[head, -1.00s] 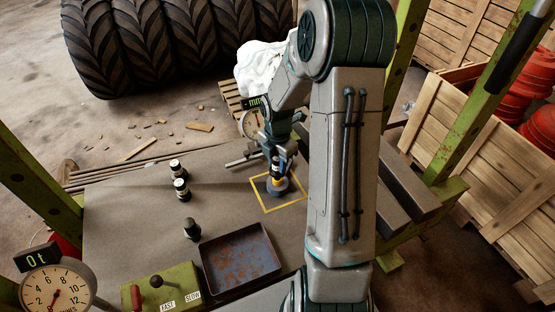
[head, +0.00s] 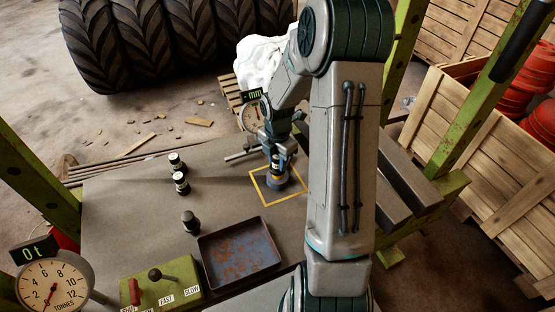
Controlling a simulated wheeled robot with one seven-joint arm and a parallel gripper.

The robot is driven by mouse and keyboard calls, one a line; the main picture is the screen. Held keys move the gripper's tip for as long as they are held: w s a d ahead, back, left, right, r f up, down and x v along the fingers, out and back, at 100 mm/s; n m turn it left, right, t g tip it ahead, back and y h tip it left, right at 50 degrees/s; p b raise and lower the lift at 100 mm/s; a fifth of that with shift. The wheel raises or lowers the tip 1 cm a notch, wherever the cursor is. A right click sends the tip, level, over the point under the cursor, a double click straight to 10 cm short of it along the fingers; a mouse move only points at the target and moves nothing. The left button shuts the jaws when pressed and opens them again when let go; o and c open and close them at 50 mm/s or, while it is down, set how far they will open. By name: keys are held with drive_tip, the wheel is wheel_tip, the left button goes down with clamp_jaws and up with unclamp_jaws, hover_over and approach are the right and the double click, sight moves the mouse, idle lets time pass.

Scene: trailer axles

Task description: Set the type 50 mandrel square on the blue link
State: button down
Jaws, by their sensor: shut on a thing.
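My gripper (head: 274,149) is shut on a dark mandrel (head: 275,166) with a pale band and points down over the yellow square. The blue link (head: 279,183) lies inside that yellow outline on the bench, directly under the held mandrel. The mandrel's lower end is at or very close to the link; I cannot tell whether they touch. The mandrel looks roughly upright. Its type marking is too small to read.
Two black-and-white mandrels (head: 181,183) and a darker one (head: 190,222) stand on the bench to the left. A rusty tray (head: 273,262) and a green lever box (head: 160,283) are in front. A dial gauge (head: 250,115) stands behind my gripper.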

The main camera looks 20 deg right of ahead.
drive_tip(key=shift+f, duration=0.25)
idle(0.6)
drive_tip(key=c, duration=1)
unclamp_jaws()
wheel_tip(320, 180, up, 14)
drive_tip(key=shift+p, duration=0.35)
drive_tip(key=shift+f, duration=0.1)
drive_tip(key=s+a+r+m+t, duration=0.1)
drive_tip(key=s+a+r+m, duration=0.2)
drive_tip(key=s+m, duration=0.6)
drive_tip(key=s+a+r+m+t, duration=0.1)
drive_tip(key=s+a+r+m, duration=0.3)
drive_tip(key=s+m, duration=0.5)
drive_tip(key=a+m, duration=0.2)
drive_tip(key=m, duration=0.2)
drive_tip(key=shift+s+a+m+t, duration=0.25)
drive_tip(key=shift+a+m+t, duration=0.05)
drive_tip(key=shift+a+t, duration=0.1)
